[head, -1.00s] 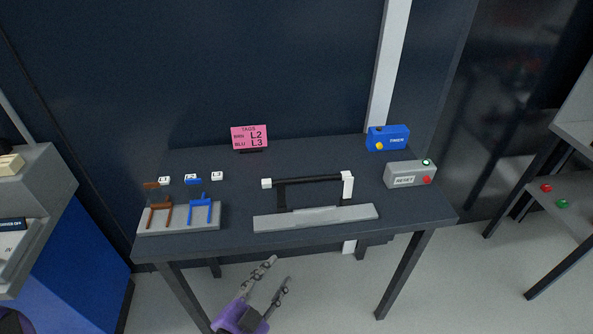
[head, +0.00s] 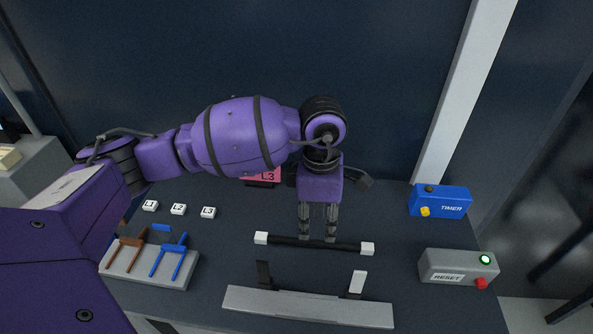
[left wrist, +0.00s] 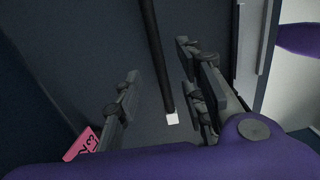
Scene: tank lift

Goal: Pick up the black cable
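The black cable (head: 285,240) is a straight dark bar with white ends, lying left to right behind the posts of the grey stand (head: 300,305). In the picture a gap shows between it and the post tops; I cannot tell what bears it. My left gripper (head: 318,238) points down at its middle, the fingertips overlapping it in the head view. In the left wrist view the cable (left wrist: 158,60) runs between the two spread fingers (left wrist: 158,95), with space on both sides and one white end showing. The gripper looks open. My right gripper is not in view.
A blue timer box (head: 440,202) and a grey reset box (head: 457,268) stand at the right. A grey block (head: 150,270) with brown and blue forked parts is at the left, near several white tags (head: 178,209). My arm partly hides a pink sign (head: 265,176).

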